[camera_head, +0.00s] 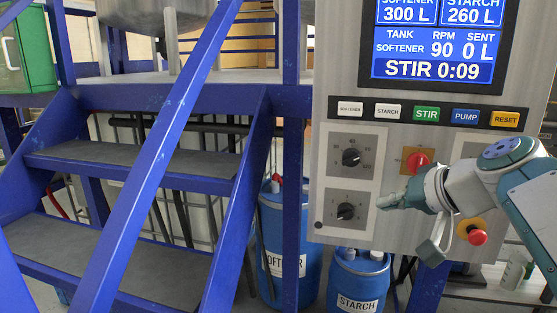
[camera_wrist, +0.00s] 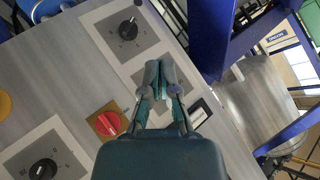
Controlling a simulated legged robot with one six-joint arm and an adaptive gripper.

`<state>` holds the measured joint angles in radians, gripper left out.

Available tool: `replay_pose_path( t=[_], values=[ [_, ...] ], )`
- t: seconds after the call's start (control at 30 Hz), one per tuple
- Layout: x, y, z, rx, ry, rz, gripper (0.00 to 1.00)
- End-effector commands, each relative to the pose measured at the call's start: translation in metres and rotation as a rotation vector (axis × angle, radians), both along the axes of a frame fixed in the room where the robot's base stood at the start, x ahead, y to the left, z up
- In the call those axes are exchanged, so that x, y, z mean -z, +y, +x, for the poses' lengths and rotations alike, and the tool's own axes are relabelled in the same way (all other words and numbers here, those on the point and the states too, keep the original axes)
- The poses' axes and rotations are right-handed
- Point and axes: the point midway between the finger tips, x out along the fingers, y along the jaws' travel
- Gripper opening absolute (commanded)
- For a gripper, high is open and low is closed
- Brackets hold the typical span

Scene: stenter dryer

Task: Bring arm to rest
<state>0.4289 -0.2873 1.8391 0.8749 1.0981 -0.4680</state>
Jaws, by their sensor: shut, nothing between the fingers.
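My gripper (camera_head: 392,203) is in front of the grey control panel (camera_head: 335,218), at the lower right of the head view. It points left and stands close to the lower black knob (camera_head: 346,211). In the wrist view my gripper (camera_wrist: 163,72) has its fingers together over the panel face, with nothing between them. I cannot tell from these views whether the fingertips touch the panel. My arm comes in from the right edge of the head view and covers part of the panel's lower right.
The screen (camera_head: 435,42) reads "STIR 0:09". Below it are several labelled buttons, a red rotary switch (camera_head: 418,161) and a red stop button (camera_head: 477,236). Blue stairs (camera_head: 140,160) stand left. Blue drums marked softener (camera_head: 287,240) and starch (camera_head: 357,283) stand below the panel.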

Motion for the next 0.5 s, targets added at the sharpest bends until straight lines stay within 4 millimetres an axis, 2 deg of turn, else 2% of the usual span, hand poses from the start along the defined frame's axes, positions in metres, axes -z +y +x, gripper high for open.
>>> replay_pose_path(
  t=[0.03,0.2,0.3,0.4,0.5],
  values=[
    [0.022,0.017,-0.019,-0.010,0.056,-0.046,0.00],
    [0.097,0.044,-0.083,-0.010,0.219,-0.236,0.00],
    [0.138,0.047,-0.119,-0.012,0.275,-0.360,0.00],
    [0.170,0.045,-0.147,-0.016,0.300,-0.471,0.00],
    [0.190,0.042,-0.163,-0.018,0.307,-0.547,0.00]
  ],
)
